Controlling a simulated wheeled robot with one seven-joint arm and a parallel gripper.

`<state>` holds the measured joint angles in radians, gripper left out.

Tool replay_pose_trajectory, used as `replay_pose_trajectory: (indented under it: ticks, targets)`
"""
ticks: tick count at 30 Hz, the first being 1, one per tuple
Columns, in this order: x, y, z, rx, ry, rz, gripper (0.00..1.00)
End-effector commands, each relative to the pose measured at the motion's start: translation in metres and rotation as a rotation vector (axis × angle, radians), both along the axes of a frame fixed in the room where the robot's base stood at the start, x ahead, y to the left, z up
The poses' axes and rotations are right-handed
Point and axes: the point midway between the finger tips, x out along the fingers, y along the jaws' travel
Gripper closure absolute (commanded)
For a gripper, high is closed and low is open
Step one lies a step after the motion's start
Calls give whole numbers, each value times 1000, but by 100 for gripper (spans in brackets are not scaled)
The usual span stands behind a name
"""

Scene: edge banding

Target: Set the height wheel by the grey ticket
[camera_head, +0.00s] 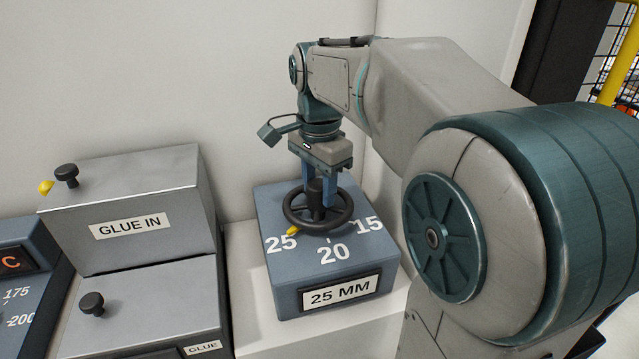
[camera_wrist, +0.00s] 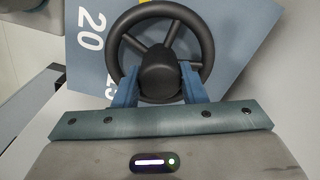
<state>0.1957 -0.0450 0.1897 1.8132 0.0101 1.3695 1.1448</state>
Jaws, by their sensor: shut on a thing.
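The black height wheel (camera_head: 340,218) lies flat on top of a blue-grey box (camera_head: 282,296), whose scale reads 25, 20 and 15. Its yellow pointer (camera_head: 293,231) is at the numeral 25. A white label (camera_head: 340,293) on the box front reads "25 MM"; I see no separate grey ticket. My gripper (camera_head: 316,192) points down from above, its blue fingers shut on the wheel's central hub. In the wrist view the wheel (camera_wrist: 208,42) shows with my gripper (camera_wrist: 158,88) at the hub; the 25 is out of that view.
To the left stand a grey "GLUE IN" box (camera_head: 150,190) with a black knob (camera_head: 66,174) and yellow tip, a lower grey "GLUE" box (camera_head: 150,310), and a blue dial panel (camera_head: 25,290). A pale wall is close behind. My arm fills the right side.

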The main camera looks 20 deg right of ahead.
Motion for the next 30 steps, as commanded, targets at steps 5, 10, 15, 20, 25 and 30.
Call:
replay_pose_trajectory:
  ticks: [5,10,15,20,25,30]
  targets:
    - [0,1,1,1,0,104,85]
    - [1,1,2,1,-1,247,85]
    - [1,1,2,1,-1,409,85]
    - [1,1,2,1,-1,560,85]
    - [1,1,2,1,-2,707,85]
    - [2,1,2,0,-2,829,85]
